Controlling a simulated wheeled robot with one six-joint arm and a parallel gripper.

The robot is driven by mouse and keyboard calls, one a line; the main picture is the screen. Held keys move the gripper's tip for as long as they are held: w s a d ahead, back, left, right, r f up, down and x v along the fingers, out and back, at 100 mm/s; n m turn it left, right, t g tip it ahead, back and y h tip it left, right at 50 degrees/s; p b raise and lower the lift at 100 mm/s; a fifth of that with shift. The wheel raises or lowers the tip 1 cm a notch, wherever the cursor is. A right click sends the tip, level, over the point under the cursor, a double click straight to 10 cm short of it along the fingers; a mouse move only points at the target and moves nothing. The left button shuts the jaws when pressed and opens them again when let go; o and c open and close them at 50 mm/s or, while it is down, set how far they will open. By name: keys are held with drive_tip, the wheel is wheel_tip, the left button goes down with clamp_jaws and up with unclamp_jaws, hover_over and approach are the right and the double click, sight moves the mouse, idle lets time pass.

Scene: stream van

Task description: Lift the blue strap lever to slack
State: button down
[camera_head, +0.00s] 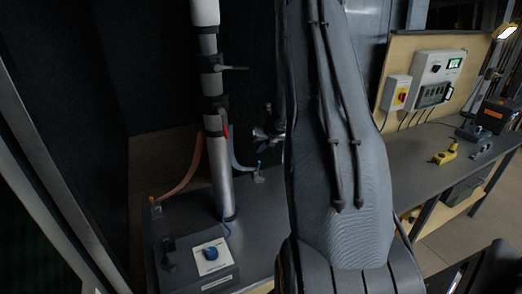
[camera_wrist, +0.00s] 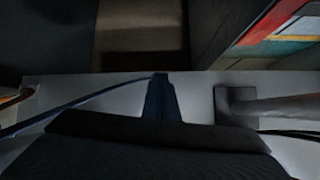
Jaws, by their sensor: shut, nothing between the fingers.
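In the head view a grey mast (camera_head: 218,160) stands upright on a dark deck. A blue strap (camera_head: 236,158) runs down from its right side to a small anchor, and an orange strap (camera_head: 187,175) runs down on its left. I cannot pick out the blue strap's lever for sure. My gripper (camera_head: 265,134) is a small shape right of the mast and above the blue strap, partly hidden by my arm. In the wrist view my gripper (camera_wrist: 160,88) shows as a narrow dark shape, shut and empty. A thin blue band (camera_wrist: 75,101) passes to its left.
A box with a blue knob (camera_head: 211,254) sits at the front of the deck. A red piece (camera_head: 226,130) is on the mast. My arm hides the middle.

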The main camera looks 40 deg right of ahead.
drive_tip(key=shift+s+d+r, duration=0.1)
drive_tip(key=shift+r, duration=1.45)
